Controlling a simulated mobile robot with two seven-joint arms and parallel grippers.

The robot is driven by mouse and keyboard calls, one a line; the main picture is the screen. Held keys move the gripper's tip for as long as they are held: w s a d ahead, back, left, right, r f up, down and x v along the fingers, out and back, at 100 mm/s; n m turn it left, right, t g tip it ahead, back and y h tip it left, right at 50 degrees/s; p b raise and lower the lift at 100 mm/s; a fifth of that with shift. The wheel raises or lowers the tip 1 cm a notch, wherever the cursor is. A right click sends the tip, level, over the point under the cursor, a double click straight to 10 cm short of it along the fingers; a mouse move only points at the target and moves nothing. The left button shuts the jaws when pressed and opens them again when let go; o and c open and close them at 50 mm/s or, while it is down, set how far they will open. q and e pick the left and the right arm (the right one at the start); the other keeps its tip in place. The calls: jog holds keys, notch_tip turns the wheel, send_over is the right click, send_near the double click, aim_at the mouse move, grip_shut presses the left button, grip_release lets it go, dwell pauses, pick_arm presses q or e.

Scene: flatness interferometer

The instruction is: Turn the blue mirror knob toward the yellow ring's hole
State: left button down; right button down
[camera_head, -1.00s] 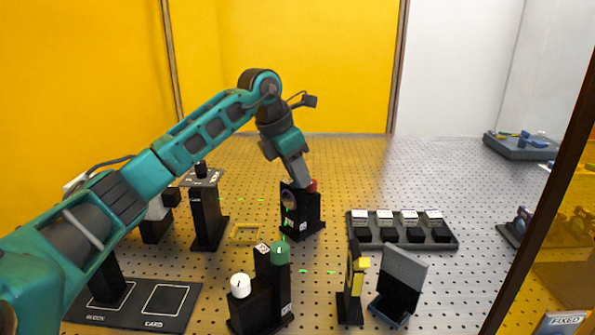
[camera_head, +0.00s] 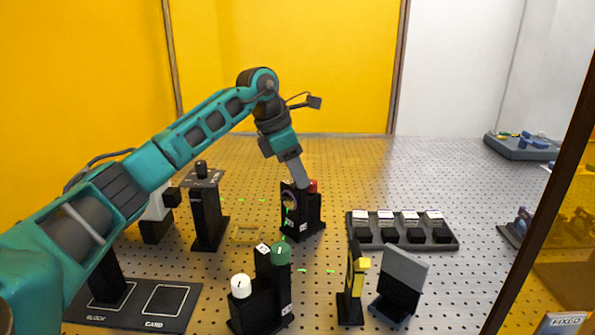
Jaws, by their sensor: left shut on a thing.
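My left gripper (camera_head: 299,180) points down onto the top of a black mirror mount (camera_head: 308,225), just left of a red knob (camera_head: 313,186). It is shut at the place of the blue mirror knob, which its fingers hide. A round mirror (camera_head: 290,200) shows on the mount's left face, with green light marks on and below it. A black post with yellow parts (camera_head: 358,272) stands at front centre right; it is seen nearly edge-on, so I cannot make out the ring's hole. My right gripper is not in view.
A nearer black mount carries a green knob (camera_head: 281,252) and a white knob (camera_head: 241,286). A grey panel (camera_head: 404,268) stands right of the yellow post. A rack (camera_head: 442,241) of several black blocks lies behind it. A tray (camera_head: 176,303) is front left.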

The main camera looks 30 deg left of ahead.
pick_arm(q)
jog(key=c, duration=0.9)
grip_release()
jog(key=shift+o, duration=0.2)
jog(key=v, duration=1.3)
jog(key=shift+w+r, duration=0.1)
jog(key=shift+r, duration=0.05)
notch_tip(320, 180, up, 11)
